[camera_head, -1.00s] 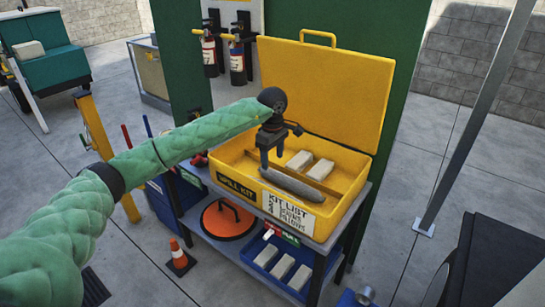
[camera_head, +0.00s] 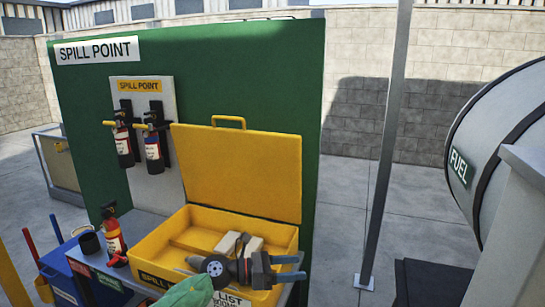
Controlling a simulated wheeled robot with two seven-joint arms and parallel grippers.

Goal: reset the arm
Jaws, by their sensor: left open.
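My left gripper (camera_head: 289,267) is in front of the open yellow spill kit box (camera_head: 182,222), its two fingers pointing right and apart, with nothing between them. My green left arm (camera_head: 190,293) comes up from the bottom edge. The wrist and gripper cover part of the box's front and its label. Two pale grey pillows (camera_head: 228,242) lie inside the box, partly hidden by the gripper. A grey tip shows just left of the wrist; I cannot tell clearly what it belongs to. My right gripper is not in view.
The raised yellow lid (camera_head: 237,170) stands behind the box. Fire extinguishers hang on the green panel (camera_head: 250,80), and another extinguisher (camera_head: 113,238) stands left of the box. A grey post (camera_head: 388,150) and the fuel tank (camera_head: 510,130) are at the right.

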